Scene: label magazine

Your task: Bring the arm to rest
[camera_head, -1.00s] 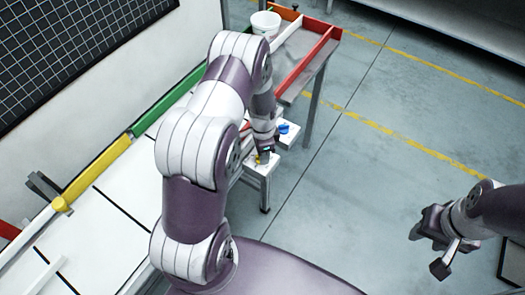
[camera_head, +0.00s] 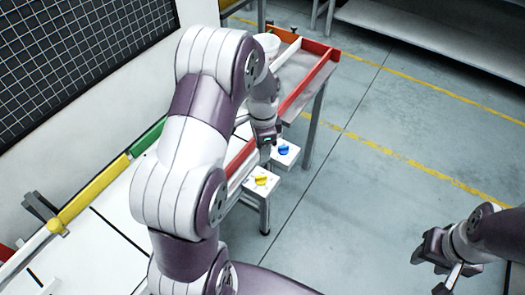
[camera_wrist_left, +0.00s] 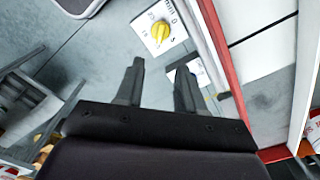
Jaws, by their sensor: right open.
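My left gripper (camera_head: 266,138) is raised above the small stands and apart from the knobs. In the left wrist view its two fingers (camera_wrist_left: 160,85) are spread with nothing held between them. A yellow knob (camera_head: 261,180) sits on a white dial plate on a small stand; it also shows in the left wrist view (camera_wrist_left: 160,31), beyond the fingertips. A blue knob (camera_head: 284,149) sits on a second white plate behind it. My right gripper (camera_head: 437,246) is open and empty over the floor at the lower right.
A red-edged tray table (camera_head: 320,70) with a white bucket (camera_head: 268,43) stands at the back. A white bench (camera_head: 95,245) with yellow and green edge strips runs along the left, below a black grid panel (camera_head: 80,60). The floor at the right is open.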

